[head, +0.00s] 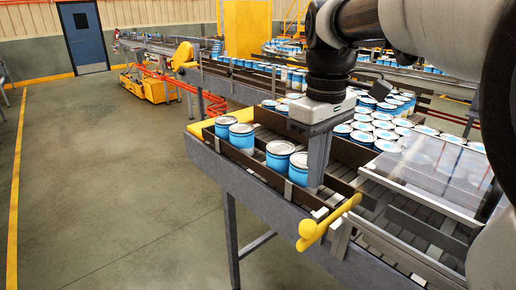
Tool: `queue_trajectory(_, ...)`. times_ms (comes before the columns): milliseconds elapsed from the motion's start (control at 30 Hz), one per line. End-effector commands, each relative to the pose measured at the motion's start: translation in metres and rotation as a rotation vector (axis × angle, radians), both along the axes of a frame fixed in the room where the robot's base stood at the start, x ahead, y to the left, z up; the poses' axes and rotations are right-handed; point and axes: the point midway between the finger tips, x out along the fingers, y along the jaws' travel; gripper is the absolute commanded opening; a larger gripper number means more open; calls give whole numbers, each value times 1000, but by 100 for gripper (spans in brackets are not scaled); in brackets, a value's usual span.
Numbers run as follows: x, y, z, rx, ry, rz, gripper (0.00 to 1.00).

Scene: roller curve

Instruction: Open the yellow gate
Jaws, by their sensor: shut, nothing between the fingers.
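The yellow gate (330,219) is a short yellow bar with a thick rounded end at the front edge of the roller conveyor. It lies slantwise across the near end of a walled lane that holds blue and white cans (279,158). My gripper (316,184) points straight down over this lane, just behind the gate in the picture and beside the nearest cans. Its fingers are together with nothing between them. It appears apart from the gate. The fingertips' exact height above the rollers cannot be told.
Many cans (385,125) crowd the conveyor behind and right of my gripper. A clear panel (440,172) covers rollers at right. Another yellow part (183,56) stands at the far conveyor's end. Dark lane walls (262,169) flank the cans. The floor at left (110,180) is free.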

Motion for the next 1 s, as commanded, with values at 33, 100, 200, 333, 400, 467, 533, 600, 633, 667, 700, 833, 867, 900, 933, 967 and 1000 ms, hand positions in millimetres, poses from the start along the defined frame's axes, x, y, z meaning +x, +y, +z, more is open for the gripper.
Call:
queue_trajectory(33,-1,0,-12,0,4,0,0)
queue_trajectory(100,-1,0,-27,0,5,-1,0)
queue_trajectory(200,-1,0,-49,1,4,-1,0)
queue_trajectory(333,-1,0,-76,0,4,-1,0)
queue_trajectory(400,-1,0,-88,0,3,-2,0)
queue_trajectory(467,-1,0,-97,0,4,-1,0)
queue_trajectory(533,-1,0,-106,0,2,-1,0)
queue_trajectory(600,0,0,-112,-1,1,-1,0)
queue_trajectory(633,0,0,-114,-1,1,-1,0)
queue_trajectory(667,0,0,-115,0,0,-1,0)
queue_trajectory(700,0,0,-117,0,0,-1,0)
queue_trajectory(833,0,0,-119,0,-1,-1,0)
queue_trajectory(867,0,0,-119,0,-1,-1,0)
queue_trajectory(900,0,0,-119,0,-1,-1,0)
queue_trajectory(933,0,0,-119,0,-1,-1,0)
queue_trajectory(967,0,0,-119,0,-1,-1,0)
queue_trajectory(1000,0,0,-119,0,-1,-1,0)
